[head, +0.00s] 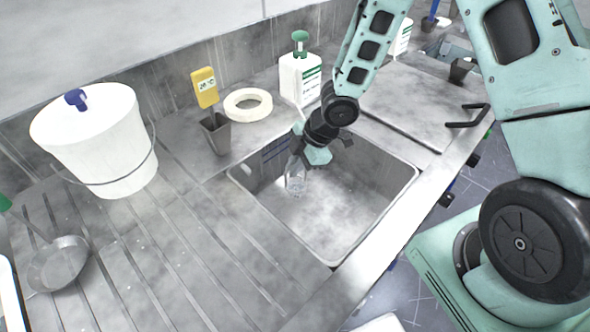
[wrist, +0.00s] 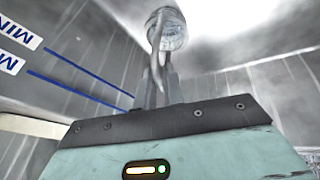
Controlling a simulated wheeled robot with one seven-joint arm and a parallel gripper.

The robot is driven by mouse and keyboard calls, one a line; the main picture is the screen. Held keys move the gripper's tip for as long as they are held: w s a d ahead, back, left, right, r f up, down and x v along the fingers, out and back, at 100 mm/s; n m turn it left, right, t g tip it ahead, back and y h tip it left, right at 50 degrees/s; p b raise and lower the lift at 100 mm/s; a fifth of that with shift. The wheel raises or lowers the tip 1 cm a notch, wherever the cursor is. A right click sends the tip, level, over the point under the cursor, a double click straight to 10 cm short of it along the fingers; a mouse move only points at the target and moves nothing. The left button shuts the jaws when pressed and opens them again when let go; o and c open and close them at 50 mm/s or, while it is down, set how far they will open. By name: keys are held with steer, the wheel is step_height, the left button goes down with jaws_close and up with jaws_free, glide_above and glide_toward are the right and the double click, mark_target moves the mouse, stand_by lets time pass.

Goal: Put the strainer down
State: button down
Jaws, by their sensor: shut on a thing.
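The strainer (head: 296,178) is a small, grey, see-through cup shape inside the sink (head: 345,215), near its back left corner. My gripper (head: 303,154) points down into the sink and is shut on the strainer's upper part. In the wrist view, my gripper (wrist: 158,88) is shut on a thin grey handle, and the round strainer (wrist: 168,32) hangs beyond the fingertips. Whether its bottom touches the sink floor cannot be told. My wrist hides part of the sink's back wall.
A white lidded bucket (head: 98,150) and a grey pan (head: 58,265) stand on the ribbed drainer left. A grey cup (head: 216,134), tape ring (head: 247,105) and white bottle (head: 300,80) line the back. Blue level lines (wrist: 85,90) mark the sink wall. The sink's front floor is clear.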

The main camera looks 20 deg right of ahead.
steer(key=c, duration=1.5)
jaws_free()
steer(key=shift+f, duration=0.15)
steer(key=p+v, duration=0.7)
steer(key=v, duration=0.5)
steer(key=s+a+r+m+h, duration=0.1)
steer(key=s+a+r+m, duration=0.2)
steer(key=s+r, duration=0.3)
steer(key=s+a+r+m+g+h, duration=0.1)
steer(key=s+a+r+m, duration=0.3)
steer(key=s, duration=0.4)
steer(key=s+a+r+m+g+h, duration=0.1)
steer(key=s+a+r+m+h, duration=0.1)
steer(key=s+r, duration=0.5)
steer(key=shift+s+a+r+m, duration=0.4)
steer(key=shift+s+a+m, duration=0.05)
steer(key=shift+a+m, duration=0.45)
